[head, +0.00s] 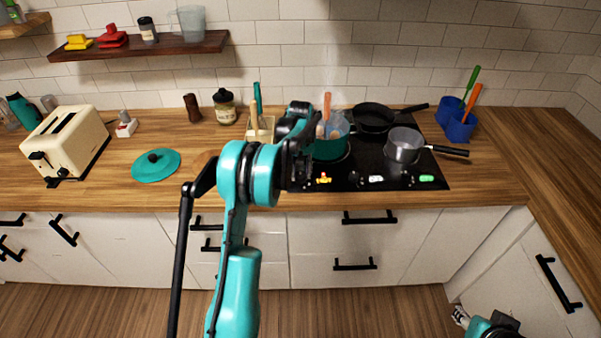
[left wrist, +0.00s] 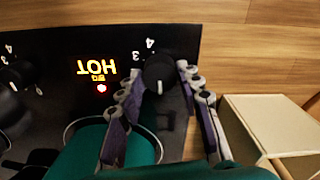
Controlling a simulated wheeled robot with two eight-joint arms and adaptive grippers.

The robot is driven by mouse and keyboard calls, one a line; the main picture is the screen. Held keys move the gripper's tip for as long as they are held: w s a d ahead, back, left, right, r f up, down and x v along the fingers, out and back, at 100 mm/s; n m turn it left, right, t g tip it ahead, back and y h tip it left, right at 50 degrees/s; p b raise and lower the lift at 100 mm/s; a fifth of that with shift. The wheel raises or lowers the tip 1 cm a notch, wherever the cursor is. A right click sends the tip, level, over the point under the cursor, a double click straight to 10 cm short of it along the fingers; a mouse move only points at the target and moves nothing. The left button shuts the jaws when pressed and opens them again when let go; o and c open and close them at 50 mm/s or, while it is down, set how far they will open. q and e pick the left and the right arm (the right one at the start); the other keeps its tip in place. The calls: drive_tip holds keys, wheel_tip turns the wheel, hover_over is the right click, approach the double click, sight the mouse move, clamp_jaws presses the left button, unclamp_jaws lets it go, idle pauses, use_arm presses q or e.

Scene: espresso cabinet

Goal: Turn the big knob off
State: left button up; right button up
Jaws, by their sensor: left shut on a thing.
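In the left wrist view, a round black knob (left wrist: 157,75) with a white mark sits on the black stove panel (left wrist: 60,55), with numbers around it. A lit yellow "HOT" sign and a red light are left of it. My left gripper (left wrist: 162,72) has a finger on either side of the knob and is shut on it. In the head view, my left gripper (head: 300,170) is at the stove's front left, where my arm hides the knob. My right gripper (head: 461,316) shows only partly at the bottom right; its jaws are unclear.
A teal pot (head: 328,149) with utensils stands just behind the left gripper, steam above it. A black pan (head: 374,118) and a grey saucepan (head: 403,146) are also on the stove. A pale utensil box (head: 261,133) stands close on the left.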

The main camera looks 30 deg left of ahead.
sight(301, 175)
use_arm(q)
drive_tip(key=o, duration=1.2)
drive_tip(key=shift+c, duration=0.2)
wheel_tip(301, 175, up, 12)
